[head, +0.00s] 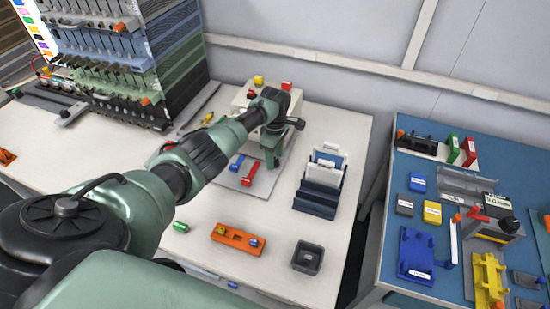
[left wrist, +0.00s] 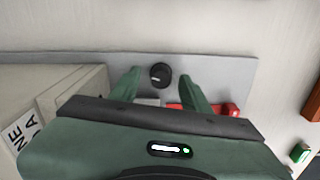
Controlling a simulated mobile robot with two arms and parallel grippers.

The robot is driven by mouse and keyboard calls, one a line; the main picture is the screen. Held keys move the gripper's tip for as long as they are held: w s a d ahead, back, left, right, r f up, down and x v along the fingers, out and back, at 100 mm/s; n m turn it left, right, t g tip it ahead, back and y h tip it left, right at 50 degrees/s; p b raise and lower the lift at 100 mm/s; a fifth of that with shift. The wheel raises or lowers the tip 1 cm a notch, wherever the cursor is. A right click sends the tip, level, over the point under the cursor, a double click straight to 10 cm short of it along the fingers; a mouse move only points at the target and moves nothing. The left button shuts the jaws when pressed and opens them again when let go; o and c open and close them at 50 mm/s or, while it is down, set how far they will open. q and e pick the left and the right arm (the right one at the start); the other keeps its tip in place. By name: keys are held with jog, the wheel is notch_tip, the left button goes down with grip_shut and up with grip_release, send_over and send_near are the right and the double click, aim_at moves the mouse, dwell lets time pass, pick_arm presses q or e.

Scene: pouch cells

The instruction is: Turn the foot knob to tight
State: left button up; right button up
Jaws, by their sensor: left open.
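A round black knob (left wrist: 160,73) with a light mark stands on a grey base plate (left wrist: 225,68) in the left wrist view. I take it to be the foot knob. My left gripper (left wrist: 161,77) is open, with one green finger on each side of the knob and a small gap showing at both sides. Whether the fingertips reach down to the knob's height I cannot tell. In the head view my left gripper (head: 275,153) points down over the plate beside a beige machine, and hides the knob. My right gripper is not in view.
A red part (left wrist: 230,109) lies close to one finger; red and blue bars (head: 251,173) lie on the plate. The beige machine body (left wrist: 60,92) is close on the left. A dark rack (head: 318,195), an orange holder (head: 237,240) and a grey tray (head: 308,256) stand nearby.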

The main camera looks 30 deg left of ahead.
pick_arm(q)
jog(key=shift+s+f, duration=0.1)
jog(key=shift+f, duration=0.05)
grip_shut()
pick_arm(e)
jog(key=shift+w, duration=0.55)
